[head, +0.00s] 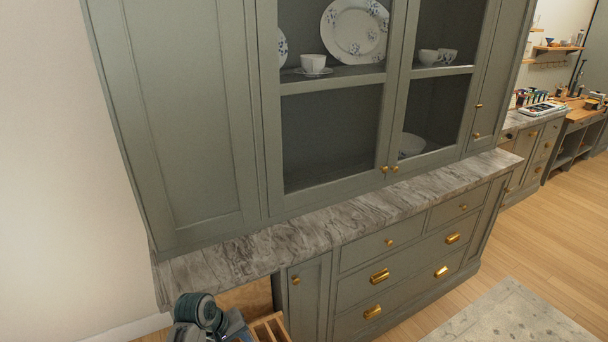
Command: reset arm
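Neither of my grippers shows in the head view. Dark teal rounded links of my own arm show at the bottom left edge, by the cabinet's left end. No fingertips are visible there, and no held thing can be seen.
A tall grey-green cabinet (185,120) fills the middle, with dishes behind glass doors. Its marble counter (330,228) juts out above closed drawers (408,255). A slatted wooden piece (268,328) sits below the counter's left end. A rug (515,318) and open wood floor (550,235) lie right.

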